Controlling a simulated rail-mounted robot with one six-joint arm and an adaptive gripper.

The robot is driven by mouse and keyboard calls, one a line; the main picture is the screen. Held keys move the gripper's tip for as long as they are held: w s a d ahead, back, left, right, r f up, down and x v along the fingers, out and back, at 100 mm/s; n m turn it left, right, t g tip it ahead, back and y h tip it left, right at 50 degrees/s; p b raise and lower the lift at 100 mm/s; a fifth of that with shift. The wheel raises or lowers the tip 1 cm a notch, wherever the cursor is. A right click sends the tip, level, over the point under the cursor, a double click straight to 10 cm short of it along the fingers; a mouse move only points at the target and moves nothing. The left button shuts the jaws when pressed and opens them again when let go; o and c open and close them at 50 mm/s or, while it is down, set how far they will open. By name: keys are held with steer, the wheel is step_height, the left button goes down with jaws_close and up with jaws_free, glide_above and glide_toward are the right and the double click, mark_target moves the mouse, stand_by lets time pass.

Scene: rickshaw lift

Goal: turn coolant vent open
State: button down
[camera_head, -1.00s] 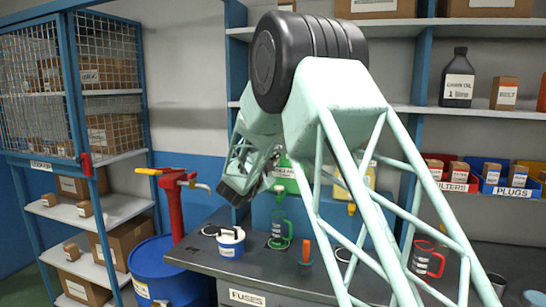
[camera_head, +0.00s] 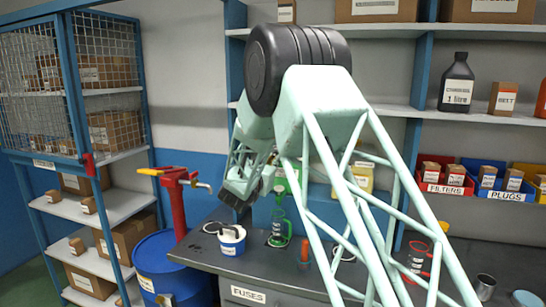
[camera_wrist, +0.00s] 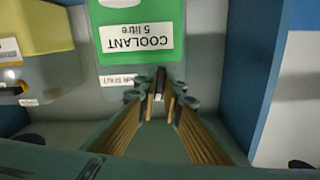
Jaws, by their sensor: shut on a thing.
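The green coolant container (camera_wrist: 140,60), with a white "COOLANT 5 litre" label, fills the top middle of the wrist view, upside down. In the head view only part of it (camera_head: 292,172) shows behind my arm. My gripper (camera_wrist: 160,84) is shut at the container's near edge, its fingertips close together on a small part that I take to be the vent. The fingers mostly hide this part, so its turn cannot be told. A small label (camera_wrist: 120,80), hard to read, lies just left of the fingertips.
A yellow container (camera_wrist: 42,30) stands beside the green one. A blue surface (camera_wrist: 255,60) is close on the right. On the dark bench (camera_head: 205,250) are a white and blue tub (camera_head: 232,240), a green pourer (camera_head: 280,228) and a red jug (camera_head: 416,260).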

steer(key=shift+r+n+p, duration=0.2)
steer(key=shift+n+p, duration=0.4)
steer(key=shift+n, duration=0.5)
steer(key=c, duration=2.7)
jaws_free()
steer(key=shift+f, duration=0.1)
steer(key=shift+c, duration=0.2)
steer(key=shift+s+f, duration=0.1)
steer(key=v, duration=1.1)
steer(key=shift+s, duration=0.35)
steer(key=shift+a, duration=0.1)
